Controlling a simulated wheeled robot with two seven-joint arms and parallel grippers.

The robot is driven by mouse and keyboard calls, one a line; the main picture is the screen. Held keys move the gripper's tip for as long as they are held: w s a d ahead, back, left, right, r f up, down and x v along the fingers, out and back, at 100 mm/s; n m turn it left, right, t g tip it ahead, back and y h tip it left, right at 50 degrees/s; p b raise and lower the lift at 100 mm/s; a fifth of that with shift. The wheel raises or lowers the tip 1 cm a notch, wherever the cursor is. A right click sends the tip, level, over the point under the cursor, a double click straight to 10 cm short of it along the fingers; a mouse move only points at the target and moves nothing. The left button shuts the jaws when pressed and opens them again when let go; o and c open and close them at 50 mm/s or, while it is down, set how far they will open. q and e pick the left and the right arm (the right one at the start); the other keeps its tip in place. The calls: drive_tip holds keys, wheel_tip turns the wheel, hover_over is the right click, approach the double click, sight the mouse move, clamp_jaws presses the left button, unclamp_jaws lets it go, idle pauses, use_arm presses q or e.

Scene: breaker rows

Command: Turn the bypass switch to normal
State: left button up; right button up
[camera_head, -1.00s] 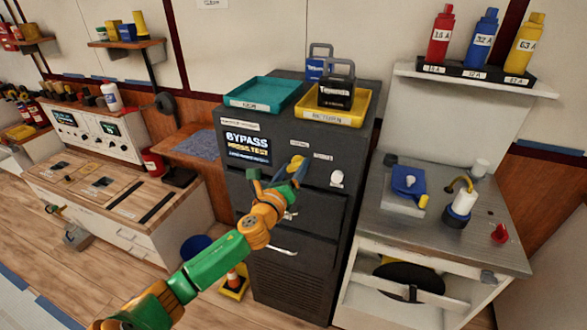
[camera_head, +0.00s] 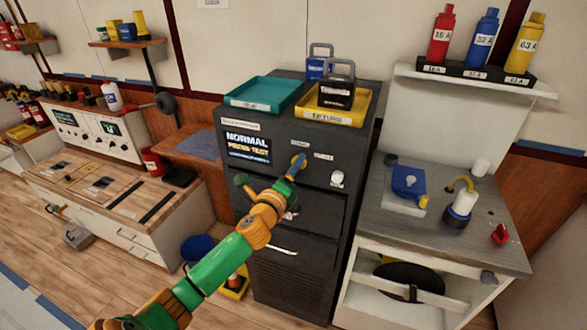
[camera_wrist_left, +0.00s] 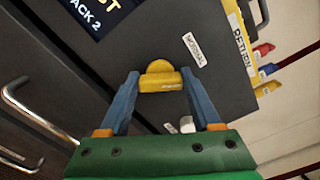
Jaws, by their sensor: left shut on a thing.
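The dark cabinet (camera_head: 315,140) stands in the middle of the head view. In the head view the fingers mostly hide the knob. A white button-like part (camera_head: 337,179) is to the right of the knob. My right gripper is out of view.
A teal tray (camera_head: 290,92) and a yellow tray (camera_head: 364,104) holding a black padlock-shaped block (camera_head: 335,95) sit on the cabinet. A metal bench (camera_head: 480,235) stands to the right. Drawer handles (camera_head: 283,251) stick out below my left arm.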

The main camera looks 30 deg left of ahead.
use_arm(q)
drive_tip(key=n, duration=0.5)
drive_tip(key=shift+f+n, duration=0.2)
drive_tip(key=shift+n, duration=0.5)
drive_tip(key=o, duration=1.4)
drive_tip(key=v, duration=0.7)
drive_tip(key=shift+s, duration=0.1)
drive_tip(key=shift+a, duration=0.1)
